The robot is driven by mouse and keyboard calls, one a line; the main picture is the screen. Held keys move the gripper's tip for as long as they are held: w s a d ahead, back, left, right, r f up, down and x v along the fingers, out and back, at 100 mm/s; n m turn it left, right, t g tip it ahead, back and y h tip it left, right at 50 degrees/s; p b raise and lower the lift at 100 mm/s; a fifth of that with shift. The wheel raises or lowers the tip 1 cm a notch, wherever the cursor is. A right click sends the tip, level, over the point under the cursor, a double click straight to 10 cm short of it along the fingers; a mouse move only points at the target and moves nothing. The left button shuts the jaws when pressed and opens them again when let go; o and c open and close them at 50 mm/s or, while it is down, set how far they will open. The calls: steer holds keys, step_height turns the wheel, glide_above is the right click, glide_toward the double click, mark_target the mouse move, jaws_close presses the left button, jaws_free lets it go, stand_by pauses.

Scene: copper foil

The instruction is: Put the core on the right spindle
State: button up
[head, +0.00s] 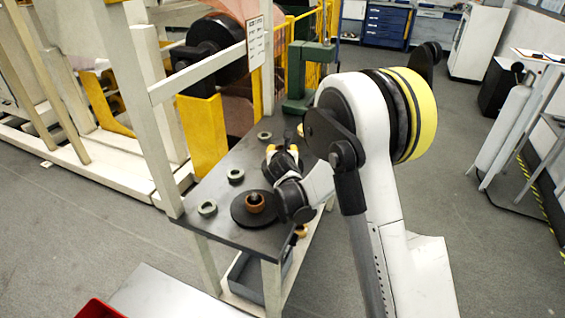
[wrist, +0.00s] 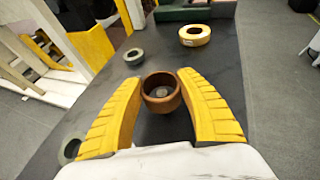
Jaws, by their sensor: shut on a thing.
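My gripper (wrist: 161,76) is shut on a brown, cup-like core (wrist: 152,107). Its yellow fingertips touch the core's two sides in the wrist view. A small grey patch shows inside the core's dark opening; I cannot tell what it is. In the head view my gripper (head: 283,149) is over the dark table, pointing away, and the held core cannot be made out. A black disc (head: 240,213) lies near the table's front with another brown ring (head: 256,208) around a dark post at its middle. I cannot make out a right spindle; my arm hides part of the table.
Green rings (head: 207,208) (head: 235,175) (head: 264,135) lie along the table's left side. A yellow ring (wrist: 195,41) lies beyond the held core. A green machine (head: 299,100) stands at the far end. White framing and a yellow panel (head: 203,135) border the left side.

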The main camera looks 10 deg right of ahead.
steer(key=shift+f+b, duration=0.85)
steer(key=shift+f, duration=1.05)
steer(key=shift+f, duration=0.15)
steer(key=o, duration=0.8)
